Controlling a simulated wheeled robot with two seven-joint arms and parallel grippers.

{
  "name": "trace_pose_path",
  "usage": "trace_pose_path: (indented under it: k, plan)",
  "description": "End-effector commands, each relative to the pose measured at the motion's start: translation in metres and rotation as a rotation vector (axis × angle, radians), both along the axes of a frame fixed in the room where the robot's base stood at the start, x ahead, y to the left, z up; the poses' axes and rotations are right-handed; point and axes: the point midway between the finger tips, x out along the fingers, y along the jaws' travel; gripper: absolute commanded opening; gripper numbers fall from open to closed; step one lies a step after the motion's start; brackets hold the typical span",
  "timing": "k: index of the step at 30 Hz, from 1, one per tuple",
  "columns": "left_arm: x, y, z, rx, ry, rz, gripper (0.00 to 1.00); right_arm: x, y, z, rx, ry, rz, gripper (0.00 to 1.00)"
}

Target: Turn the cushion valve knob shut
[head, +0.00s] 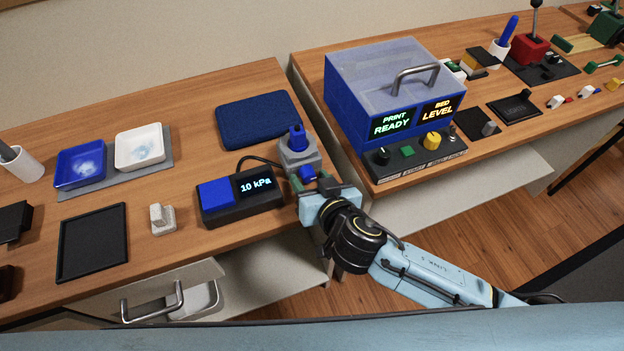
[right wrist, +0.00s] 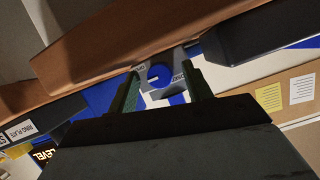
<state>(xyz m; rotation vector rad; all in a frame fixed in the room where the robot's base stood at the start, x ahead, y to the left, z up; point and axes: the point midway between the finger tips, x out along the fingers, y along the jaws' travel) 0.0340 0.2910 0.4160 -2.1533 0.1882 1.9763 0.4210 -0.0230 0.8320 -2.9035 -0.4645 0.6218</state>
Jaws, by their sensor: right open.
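The valve is a grey block (head: 299,155) with a blue part (head: 297,138) on top, near the table's right edge. Its round blue knob (right wrist: 158,74) faces the right wrist camera from the grey face and has a short white mark. Dark lettering stands on pale labels on both sides; I cannot read it surely. My right gripper (head: 313,183) is open in front of the block. In the right wrist view its green fingers (right wrist: 163,88) stand on either side of the knob, apparently not touching it. A dark blue cushion (head: 257,118) lies behind. My left gripper is out of view.
A black box (head: 240,202) with a blue pad and a "10 kPa" display stands close left of the valve, with a black cable behind. A blue printer box (head: 385,95) stands on the right table, across a gap. Trays lie further left.

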Motion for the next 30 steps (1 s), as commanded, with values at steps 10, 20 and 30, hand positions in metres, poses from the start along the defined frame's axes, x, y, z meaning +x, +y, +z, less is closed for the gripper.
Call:
trace_pose_path:
  k: [10,20,30]
  plan:
    - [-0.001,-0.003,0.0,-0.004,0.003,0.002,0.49,0.0,0.0,0.0,0.0,0.0,0.001,0.32]
    - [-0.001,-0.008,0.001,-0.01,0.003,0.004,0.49,0.0,0.001,0.001,-0.008,-0.003,0.0,0.05]
    - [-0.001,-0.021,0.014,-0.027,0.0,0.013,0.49,-0.001,0.003,0.002,-0.274,-0.089,-0.004,0.05]
